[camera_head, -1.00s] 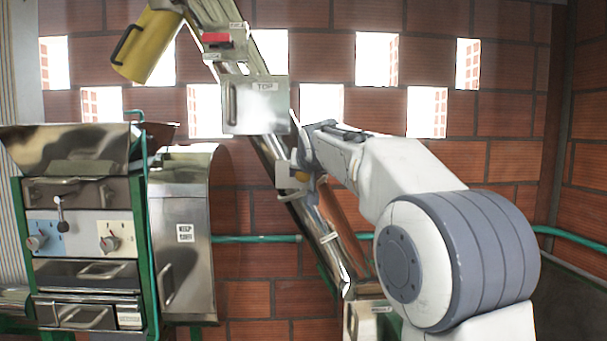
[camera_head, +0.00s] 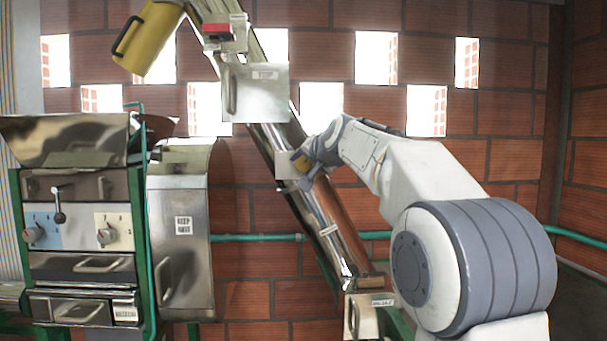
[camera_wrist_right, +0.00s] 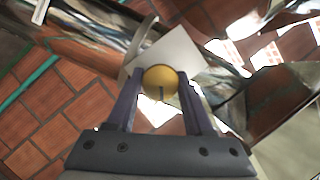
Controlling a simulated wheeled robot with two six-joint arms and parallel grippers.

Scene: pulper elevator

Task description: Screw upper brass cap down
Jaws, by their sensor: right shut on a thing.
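The brass cap (camera_wrist_right: 161,82) is a round, yellow cap with a dark line mark, seen face-on in the right wrist view. It sits against a pale metal plate (camera_wrist_right: 178,50) on the inclined metal tube. My right gripper (camera_wrist_right: 160,88) is shut on the cap, one finger on each side. In the head view, the right gripper (camera_head: 303,168) is at the plate partway down the elevator tube (camera_head: 270,140), with a bit of the brass showing. The cap's seating depth cannot be told. My left gripper is not in view.
A steel box with a label (camera_head: 257,92) is on the tube above my gripper. A yellow bucket (camera_head: 152,38) is at the tube's top. A lower steel box (camera_head: 362,315) is at its foot. The pulper machine (camera_head: 80,230) stands at left.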

